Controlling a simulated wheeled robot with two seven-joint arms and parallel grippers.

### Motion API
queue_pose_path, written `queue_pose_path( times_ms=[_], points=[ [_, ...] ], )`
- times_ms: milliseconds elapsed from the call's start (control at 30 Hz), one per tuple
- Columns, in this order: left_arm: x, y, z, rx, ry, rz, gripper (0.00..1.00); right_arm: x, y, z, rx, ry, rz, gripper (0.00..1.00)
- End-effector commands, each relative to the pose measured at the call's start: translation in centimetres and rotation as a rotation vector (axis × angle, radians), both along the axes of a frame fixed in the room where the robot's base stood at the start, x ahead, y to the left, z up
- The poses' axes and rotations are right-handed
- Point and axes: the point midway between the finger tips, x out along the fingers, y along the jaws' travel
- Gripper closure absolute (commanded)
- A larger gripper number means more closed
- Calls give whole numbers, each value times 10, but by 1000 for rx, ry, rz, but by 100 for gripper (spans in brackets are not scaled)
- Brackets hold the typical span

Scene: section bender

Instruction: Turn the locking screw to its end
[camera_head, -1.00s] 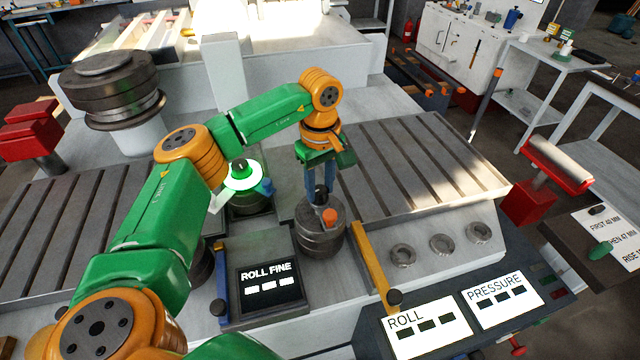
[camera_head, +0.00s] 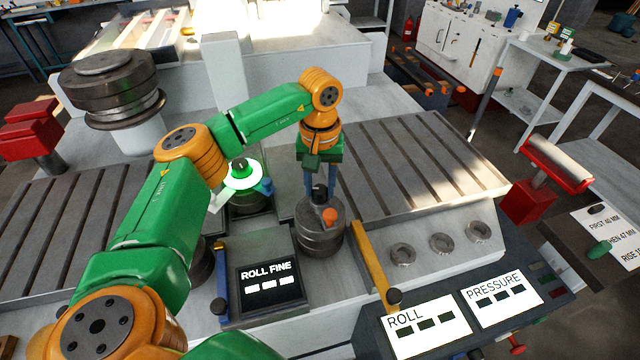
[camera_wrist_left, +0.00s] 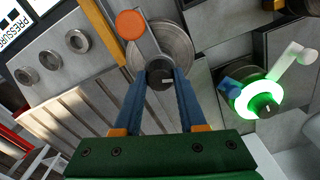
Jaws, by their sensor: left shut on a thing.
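The locking screw (camera_wrist_left: 160,73) is a small dark upright cylinder with a pale mark on its top. It stands on the round grey metal roll (camera_head: 322,238) near the middle of the head view. My left gripper (camera_head: 319,192) points down from above, its two blue fingers shut on the screw from opposite sides. The wrist view shows the fingers close on both sides of it. A short grey bar runs beside the screw to an orange knob (camera_head: 329,215), which also shows in the wrist view (camera_wrist_left: 131,25). The fingers partly hide the screw. My right gripper is not in view.
A glowing green ring (camera_head: 243,175) with a blue knob and white handle stands left of the roll. The ROLL FINE panel (camera_head: 268,281) and a yellow lever (camera_head: 374,262) are in front. The slotted bed (camera_head: 420,165) to the right is clear.

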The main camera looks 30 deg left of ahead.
Motion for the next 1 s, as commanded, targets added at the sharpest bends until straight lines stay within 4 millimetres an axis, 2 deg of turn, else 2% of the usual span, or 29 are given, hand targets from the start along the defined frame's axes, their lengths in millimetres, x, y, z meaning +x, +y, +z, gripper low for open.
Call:
queue_pose_path(
  times_ms=[533,567,600,667,933,1000],
  points=[
    [0,0,1,0,-1,-22,100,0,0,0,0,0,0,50],
    [0,0,1,0,-1,-22,54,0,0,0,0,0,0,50],
    [0,0,1,0,-1,-22,44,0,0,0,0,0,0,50],
    [0,0,0,0,-1,-22,30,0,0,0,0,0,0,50],
    [0,0,1,0,-1,-21,30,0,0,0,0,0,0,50],
    [1,0,6,-1,-3,-21,30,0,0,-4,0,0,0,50]
  ],
)
